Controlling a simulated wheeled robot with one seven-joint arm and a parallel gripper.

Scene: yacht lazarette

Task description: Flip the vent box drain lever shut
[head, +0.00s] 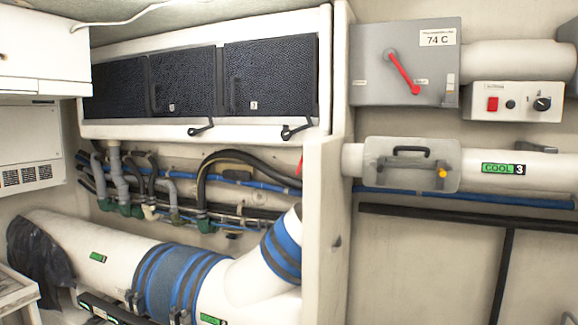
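A long white box (210,130) with dark mesh panels (270,75) hangs on the left wall. Two small black levers (201,128) (297,130) sit at its lower edge, both slanted. The small print beside the red lever is too small to read. I cannot tell which lever is the vent box drain lever. My gripper is not in view.
Wide white ducts (100,252) with blue bands (170,280) run along the lower left. Hoses (240,165) cross under the long box. A white partition (322,220) juts out mid-picture. A switch panel (515,101) and a "COOL 3" duct (545,168) are at right.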

